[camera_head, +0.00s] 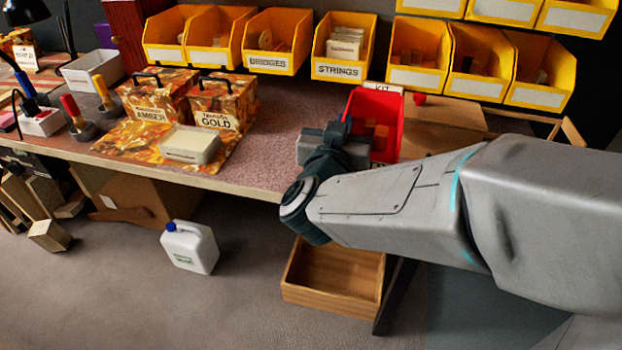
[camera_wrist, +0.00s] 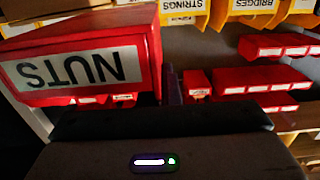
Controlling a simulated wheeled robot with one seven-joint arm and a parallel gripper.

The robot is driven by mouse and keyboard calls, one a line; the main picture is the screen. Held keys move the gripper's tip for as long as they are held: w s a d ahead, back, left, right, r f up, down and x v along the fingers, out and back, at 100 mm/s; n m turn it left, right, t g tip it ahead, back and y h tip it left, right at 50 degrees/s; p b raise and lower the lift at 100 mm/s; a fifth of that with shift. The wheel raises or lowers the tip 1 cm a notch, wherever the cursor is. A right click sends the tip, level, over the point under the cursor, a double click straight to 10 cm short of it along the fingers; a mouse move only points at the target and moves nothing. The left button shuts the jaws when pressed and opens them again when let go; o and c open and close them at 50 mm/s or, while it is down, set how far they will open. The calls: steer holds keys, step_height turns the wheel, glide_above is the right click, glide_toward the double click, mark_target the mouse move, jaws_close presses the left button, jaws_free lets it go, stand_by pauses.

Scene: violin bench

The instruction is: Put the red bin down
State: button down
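The red bin (camera_head: 360,104) is at my gripper (camera_head: 346,128) over the right part of the bench; brownish pieces show inside it. In the wrist view, which is turned upside down, the red bin (camera_wrist: 130,48) fills the upper left with its "NUTS" label. My gripper (camera_wrist: 170,85) appears shut on the bin's side wall: a dark finger lies against the wall, and the other finger is hidden. My wrist and forearm cover the bin's lower part in the head view, so I cannot tell whether its base touches the bench.
A "KIT" sign (camera_head: 382,88) stands behind the bin, beside a brown box (camera_head: 440,128). Yellow bins (camera_head: 345,45) line the back. Tins (camera_head: 222,100) and a white tray (camera_head: 190,145) stand left; bare bench (camera_head: 270,140) lies between. An open drawer (camera_head: 333,278) is below.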

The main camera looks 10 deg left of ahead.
steer(key=w+a+f+b, duration=0.1)
steer(key=a+f, duration=0.2)
steer(key=a+f+b, duration=0.2)
steer(key=a+f, duration=0.2)
steer(key=w+a+f+b, duration=0.1)
steer(key=a+f+b, duration=0.1)
steer(key=a+f, duration=0.2)
steer(key=shift+w+a, duration=0.15)
steer(key=shift+w, duration=0.2)
steer(key=c, duration=2.1)
jaws_free()
steer(key=shift+f, duration=0.15)
steer(key=o, duration=0.5)
steer(key=shift+c, duration=0.2)
